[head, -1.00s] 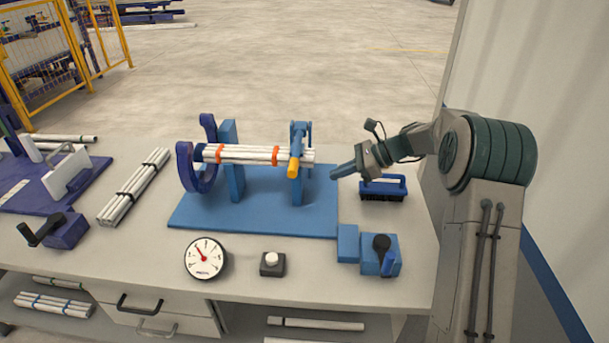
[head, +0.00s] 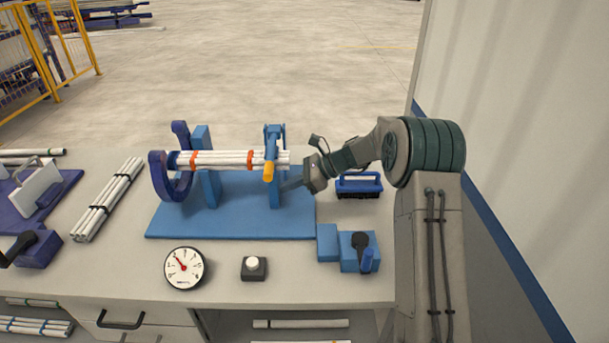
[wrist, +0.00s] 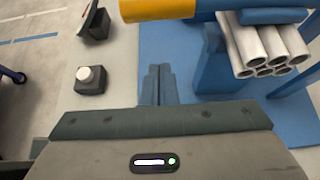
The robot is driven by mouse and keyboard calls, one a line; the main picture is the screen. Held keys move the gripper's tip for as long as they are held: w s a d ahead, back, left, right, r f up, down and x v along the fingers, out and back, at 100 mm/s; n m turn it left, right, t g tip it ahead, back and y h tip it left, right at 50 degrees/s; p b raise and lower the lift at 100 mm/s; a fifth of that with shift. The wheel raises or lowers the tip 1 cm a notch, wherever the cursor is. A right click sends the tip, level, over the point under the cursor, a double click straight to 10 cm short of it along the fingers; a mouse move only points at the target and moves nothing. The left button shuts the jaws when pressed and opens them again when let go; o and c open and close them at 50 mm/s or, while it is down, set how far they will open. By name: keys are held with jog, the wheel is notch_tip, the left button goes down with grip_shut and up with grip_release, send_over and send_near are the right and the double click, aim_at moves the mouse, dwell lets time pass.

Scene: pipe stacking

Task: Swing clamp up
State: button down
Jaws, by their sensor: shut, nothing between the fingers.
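The clamp (head: 271,150) is a blue arm on the right blue post, lying across the pipe bundle, with a yellow handle (head: 268,171) toward the bench's front. The bundle of white pipes (head: 225,160) with orange bands rests on the blue stand. My gripper (head: 287,186) is shut and empty, low beside the right post, to the right of and below the yellow handle. In the wrist view, the shut fingers (wrist: 158,84) are over the blue base, apart from the yellow handle (wrist: 155,9) at the top edge. The pipe ends (wrist: 265,55) show at right.
A blue brush (head: 358,186) lies right of the stand, close to my arm. A gauge (head: 184,268), a button box (head: 254,268) and a blue block with a black lever (head: 357,252) stand along the front. Another pipe bundle (head: 107,199) lies at left.

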jog(key=a+r+p, duration=0.1)
jog(key=a+r, duration=0.1)
jog(key=r, duration=0.1)
jog(key=shift+a, duration=0.3)
jog(key=shift+p, duration=0.3)
